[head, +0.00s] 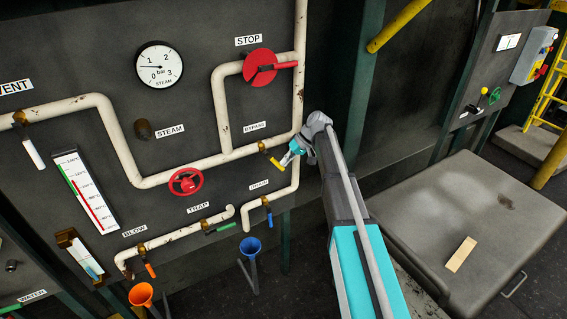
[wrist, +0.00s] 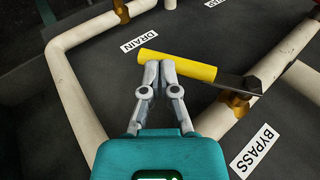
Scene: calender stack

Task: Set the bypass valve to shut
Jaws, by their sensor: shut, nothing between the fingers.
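The bypass valve has a yellow lever handle (head: 276,163) on a brass body (head: 262,147), in the pipe below the BYPASS label (head: 255,126). The handle slants down and right in the head view, nearer to crosswise than in line with its pipe. In the wrist view the yellow handle (wrist: 190,66) runs across the top middle, its dark metal end at the brass body (wrist: 235,100). My gripper (head: 291,157) is shut and empty beside the handle. In the wrist view its fingertips (wrist: 158,66) are together at the handle's near side; whether they touch it is unclear.
The bypass pipe (wrist: 265,73) and a drain pipe (wrist: 70,85) run close around my gripper. A blue drain handle (head: 268,218) hangs lower. A grey bench (head: 480,225) stands at right.

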